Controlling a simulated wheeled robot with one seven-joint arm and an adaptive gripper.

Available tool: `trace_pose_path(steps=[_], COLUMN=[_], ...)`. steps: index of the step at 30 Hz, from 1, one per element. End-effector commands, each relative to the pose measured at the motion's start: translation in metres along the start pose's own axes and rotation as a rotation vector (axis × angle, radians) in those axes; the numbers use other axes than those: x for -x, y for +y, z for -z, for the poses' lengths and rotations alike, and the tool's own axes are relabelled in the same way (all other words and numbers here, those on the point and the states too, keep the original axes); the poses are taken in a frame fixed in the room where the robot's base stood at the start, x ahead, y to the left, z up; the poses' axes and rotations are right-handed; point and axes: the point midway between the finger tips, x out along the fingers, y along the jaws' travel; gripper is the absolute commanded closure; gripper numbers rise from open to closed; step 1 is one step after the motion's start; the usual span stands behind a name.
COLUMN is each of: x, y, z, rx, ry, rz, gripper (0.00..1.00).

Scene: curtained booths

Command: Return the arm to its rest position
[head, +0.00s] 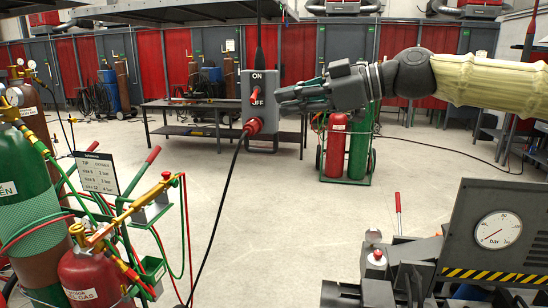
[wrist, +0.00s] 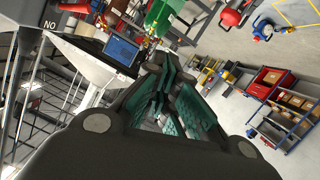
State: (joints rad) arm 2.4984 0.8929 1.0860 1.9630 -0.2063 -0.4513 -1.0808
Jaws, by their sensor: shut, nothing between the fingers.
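My arm, in a pale yellow sleeve with a dark wrist joint, reaches in from the right in the head view, held out roughly level. My gripper (head: 284,98) is at its left end, pointing left, with its fingers shut and empty. In the wrist view the green-padded fingers (wrist: 160,100) come together ahead of the camera. A grey hanging switch box (head: 259,116) marked ON and OFF is just left of the fingertips in the head view. I cannot tell whether they touch it. Its small red lever (head: 256,95) sits between the labels.
Gas cylinders (head: 28,190) with hoses stand at left. A gauge panel (head: 494,230) is at front right. A cylinder cart (head: 347,150) and bench (head: 190,104) stand behind. The middle floor is clear.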

Motion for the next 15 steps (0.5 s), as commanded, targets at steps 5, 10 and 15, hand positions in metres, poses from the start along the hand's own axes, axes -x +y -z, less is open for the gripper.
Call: trace_pose_path(steps=[5, 10, 15], x=[-0.025, -0.054, -0.093], y=[-0.004, -0.011, -0.028], z=[-0.033, -0.077, -0.147], rx=[-0.074, -0.169, -0.317], ry=[-0.031, -0.073, -0.142], rz=[0.008, 0.012, 0.013], gripper=[1.00, 1.00, 1.00])
